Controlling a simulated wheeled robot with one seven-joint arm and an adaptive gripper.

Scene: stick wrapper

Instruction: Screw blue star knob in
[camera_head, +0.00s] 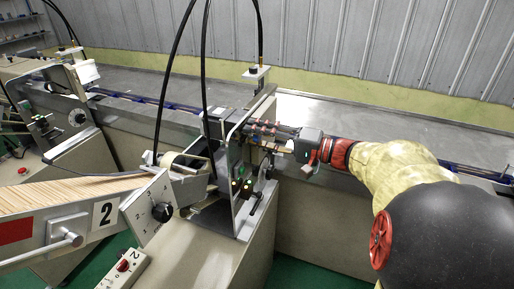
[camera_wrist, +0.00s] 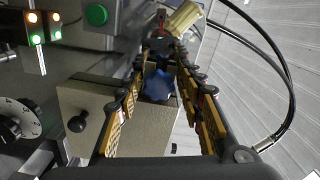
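The blue star knob (camera_wrist: 157,87) shows in the wrist view, between the two yellow-padded fingers of my gripper (camera_wrist: 161,68). The fingers are open, with a visible gap on each side of the knob. I cannot tell how deep the knob sits between them, and no contact shows. In the head view my gripper (camera_head: 268,137) reaches left from the arm to the upright metal plate of the machine (camera_head: 240,205). The knob cannot be made out there; the gripper and machine parts crowd that spot.
A green button (camera_wrist: 96,14) and lit indicator lamps (camera_wrist: 36,28) are close by in the wrist view. A black ball handle (camera_wrist: 77,123) stands left of the fingers. Black cables (camera_wrist: 270,70) arch at the right. A stick tray (camera_head: 75,193) lies left in the head view.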

